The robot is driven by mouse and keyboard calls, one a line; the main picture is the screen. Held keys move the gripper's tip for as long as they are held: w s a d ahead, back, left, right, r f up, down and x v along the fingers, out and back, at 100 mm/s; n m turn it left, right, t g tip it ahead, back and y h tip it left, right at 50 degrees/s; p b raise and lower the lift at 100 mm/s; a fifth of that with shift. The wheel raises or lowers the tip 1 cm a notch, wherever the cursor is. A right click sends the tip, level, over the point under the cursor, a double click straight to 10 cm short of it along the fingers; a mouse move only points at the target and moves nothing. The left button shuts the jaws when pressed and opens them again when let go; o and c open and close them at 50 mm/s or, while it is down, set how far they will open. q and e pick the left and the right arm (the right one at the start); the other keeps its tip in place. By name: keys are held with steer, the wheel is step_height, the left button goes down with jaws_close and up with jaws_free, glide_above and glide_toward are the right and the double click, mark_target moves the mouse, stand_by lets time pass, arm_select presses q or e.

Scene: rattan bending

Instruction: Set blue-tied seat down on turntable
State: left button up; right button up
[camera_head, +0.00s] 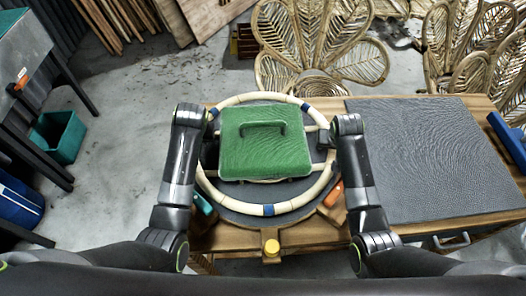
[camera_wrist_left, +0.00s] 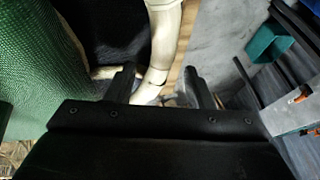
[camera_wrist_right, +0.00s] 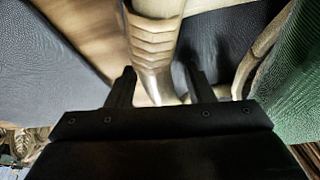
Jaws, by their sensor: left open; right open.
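The seat ring (camera_head: 230,199) is a pale rattan hoop with blue ties, lying level over the dark round turntable (camera_head: 244,219). I cannot tell whether it touches the turntable. A green block with a handle (camera_head: 264,155) sits inside the hoop. My left gripper (camera_head: 212,118) is at the hoop's left side. In the left wrist view its open fingers (camera_wrist_left: 163,88) stand on either side of the rattan (camera_wrist_left: 165,35). My right gripper (camera_head: 330,134) is at the right side, its open fingers (camera_wrist_right: 161,88) astride the rattan (camera_wrist_right: 152,40). In the head view the arms hide the fingertips.
A grey mat (camera_head: 425,155) covers the right of the wooden table. Rattan chairs (camera_head: 320,45) stand behind; a teal bin (camera_head: 60,137) is on the left floor.

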steer(key=shift+r, duration=0.15)
steer(key=v, duration=1.1)
steer(key=shift+s+r, duration=0.25)
steer(key=shift+r, duration=0.05)
arm_select(q)
steer(key=v, duration=0.7)
steer(key=shift+s+a+r+p, duration=0.1)
steer(key=shift+s+a+p, duration=0.05)
steer(key=shift+a+p, duration=0.35)
steer(key=shift+s+a+r+p, duration=0.1)
steer(key=shift+a+p, duration=0.25)
steer(key=shift+p, duration=0.15)
steer(key=shift+s+a+f+p, duration=0.1)
steer(key=shift+s+a+p, duration=0.15)
steer(key=shift+a+p, duration=0.65)
steer(key=shift+s+a+f+p, duration=0.1)
steer(key=shift+s+a+p, duration=0.15)
steer(key=shift+a+p, duration=0.65)
arm_select(e)
steer(key=shift+r+b, duration=0.3)
steer(key=shift+r, duration=2.2)
arm_select(q)
steer(key=shift+a, duration=0.25)
